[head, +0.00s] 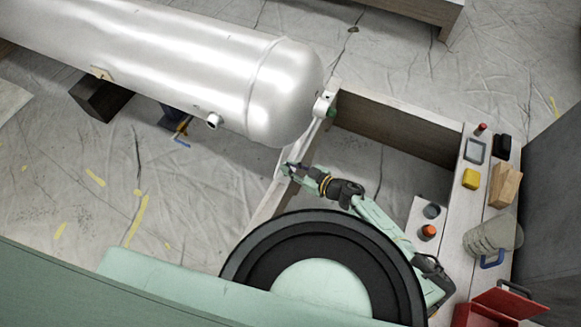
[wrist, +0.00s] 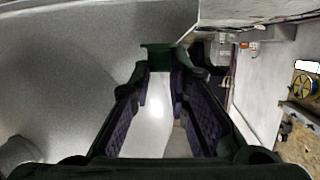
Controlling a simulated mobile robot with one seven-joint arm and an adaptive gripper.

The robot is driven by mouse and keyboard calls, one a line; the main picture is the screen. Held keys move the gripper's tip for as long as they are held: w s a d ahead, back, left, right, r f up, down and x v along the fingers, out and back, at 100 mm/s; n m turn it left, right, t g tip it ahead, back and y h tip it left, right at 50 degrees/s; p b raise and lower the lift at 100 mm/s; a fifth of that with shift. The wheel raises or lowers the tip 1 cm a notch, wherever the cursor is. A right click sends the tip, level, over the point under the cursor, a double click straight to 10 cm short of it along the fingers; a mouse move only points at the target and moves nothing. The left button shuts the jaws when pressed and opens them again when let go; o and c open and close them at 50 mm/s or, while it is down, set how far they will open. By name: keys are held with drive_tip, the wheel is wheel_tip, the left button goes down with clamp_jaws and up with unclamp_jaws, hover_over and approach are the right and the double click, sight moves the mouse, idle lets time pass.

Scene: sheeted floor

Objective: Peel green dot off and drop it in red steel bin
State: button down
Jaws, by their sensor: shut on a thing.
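My gripper (head: 289,169) is beside the lower end of a white bar, just below the rounded end of the silver tank (head: 200,65). In the wrist view my gripper (wrist: 160,62) has its fingertips together at a small dark green piece (wrist: 158,58). I cannot tell for certain whether that piece is the green dot. A small green round spot (head: 332,112) shows on the white fitting at the tank's end, up and right of my gripper. The red steel bin (head: 495,305) stands at the lower right corner, partly cut off by the frame.
A wooden frame (head: 400,130) with an open middle lies right of the tank. Yellow tape marks (head: 138,215) lie on the sheeted floor.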

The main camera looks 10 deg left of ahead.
drive_tip(key=shift+r, duration=0.4)
wheel_tip(320, 180, up, 4)
drive_tip(key=p, duration=0.3)
drive_tip(key=shift+f+p, duration=0.1)
drive_tip(key=shift+p, duration=0.2)
drive_tip(key=shift+d, duration=0.1)
idle(0.5)
